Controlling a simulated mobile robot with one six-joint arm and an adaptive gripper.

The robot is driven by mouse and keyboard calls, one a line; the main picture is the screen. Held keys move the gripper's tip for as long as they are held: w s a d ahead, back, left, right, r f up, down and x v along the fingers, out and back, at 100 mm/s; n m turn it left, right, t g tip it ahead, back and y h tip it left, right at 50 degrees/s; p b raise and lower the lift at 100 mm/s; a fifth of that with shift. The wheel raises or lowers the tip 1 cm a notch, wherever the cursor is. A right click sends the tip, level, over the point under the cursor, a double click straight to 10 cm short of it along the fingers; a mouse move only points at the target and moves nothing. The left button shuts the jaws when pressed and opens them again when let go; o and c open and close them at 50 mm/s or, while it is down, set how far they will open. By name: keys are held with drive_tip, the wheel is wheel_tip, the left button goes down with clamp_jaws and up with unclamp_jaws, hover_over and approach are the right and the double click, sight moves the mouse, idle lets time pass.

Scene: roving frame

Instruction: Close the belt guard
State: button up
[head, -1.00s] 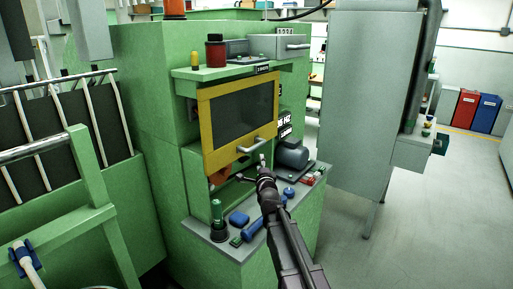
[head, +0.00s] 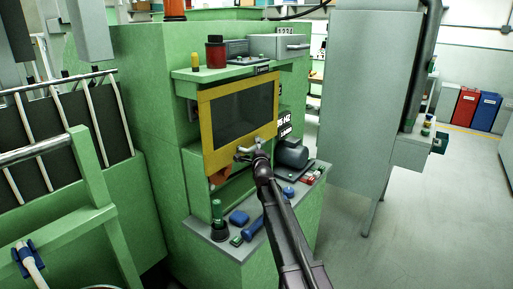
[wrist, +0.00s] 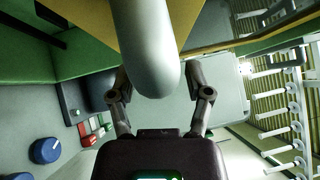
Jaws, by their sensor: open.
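The belt guard (head: 206,135) is a yellow-framed panel with a dark window (head: 240,108) on the front of the green machine. Its lower edge stands out from the machine, with an opening and an orange part (head: 220,176) visible below. A grey bar handle (wrist: 145,50) sits low on the guard and looms large in the wrist view. My gripper (head: 252,152) is at the handle in the head view, partly hiding it. In the wrist view my gripper (wrist: 160,95) is open, its fingers on either side of the handle's near end. Contact cannot be told.
A shelf above holds a red jar (head: 215,52). A grey cabinet (head: 365,90) stands right; floor beyond is clear.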

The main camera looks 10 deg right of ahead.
clamp_jaws()
drive_tip(key=shift+f, duration=0.1)
idle(0.3)
wheel_tip(320, 180, down, 17)
drive_tip(key=b, duration=1.7)
unclamp_jaws()
